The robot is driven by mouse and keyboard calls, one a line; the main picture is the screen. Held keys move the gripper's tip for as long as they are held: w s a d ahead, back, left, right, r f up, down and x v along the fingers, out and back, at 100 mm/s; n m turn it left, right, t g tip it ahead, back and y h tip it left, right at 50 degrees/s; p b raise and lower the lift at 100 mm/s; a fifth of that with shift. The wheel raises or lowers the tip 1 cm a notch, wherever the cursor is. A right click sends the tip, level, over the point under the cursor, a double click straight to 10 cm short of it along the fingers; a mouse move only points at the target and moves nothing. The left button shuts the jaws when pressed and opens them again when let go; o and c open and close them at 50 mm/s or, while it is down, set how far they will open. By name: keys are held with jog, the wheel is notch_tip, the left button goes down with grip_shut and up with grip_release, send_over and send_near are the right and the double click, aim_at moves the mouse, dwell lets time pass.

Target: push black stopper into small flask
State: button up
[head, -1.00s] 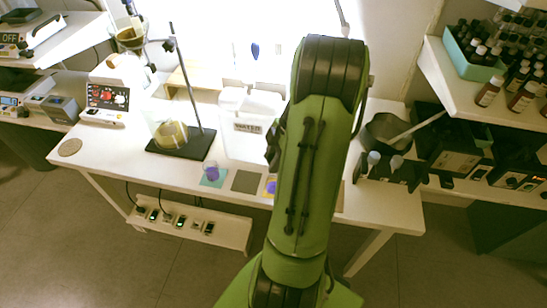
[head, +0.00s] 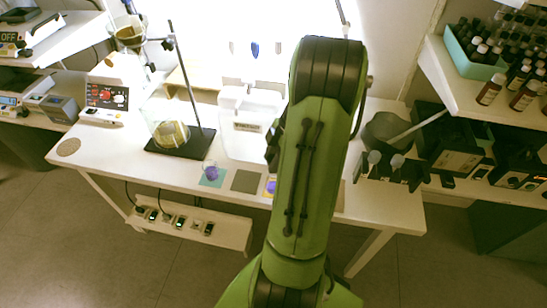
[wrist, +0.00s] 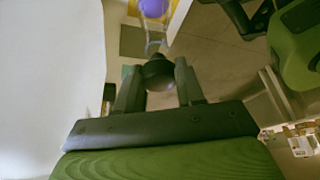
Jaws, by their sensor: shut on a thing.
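My gripper (wrist: 160,88) is shut on the black stopper (wrist: 158,72) in the wrist view, with a finger on each side of it. A small flask (wrist: 153,8) with a round purple body stands on a yellow mat. Its clear neck runs from the body toward the stopper. The stopper is close to the neck's mouth; I cannot tell whether they touch. Another small flask (head: 211,171) with purple contents stands on a teal mat to the left.
A bare grey mat (head: 246,181) lies between the two flasks. A white water container (head: 248,140) stands behind. A retort stand (head: 180,138) is at the left, and a dark rack (head: 390,168) is right of my arm. The table's front edge is close to the mats.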

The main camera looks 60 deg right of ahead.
jog(key=shift+f+b, duration=1.1)
jog(key=shift+f, duration=0.15)
jog(key=o, duration=1.1)
jog(key=shift+r, duration=0.15)
jog(key=p+v, duration=0.6)
jog(key=v, duration=0.9)
jog(key=shift+d+r, duration=0.2)
jog(key=shift+r, duration=0.05)
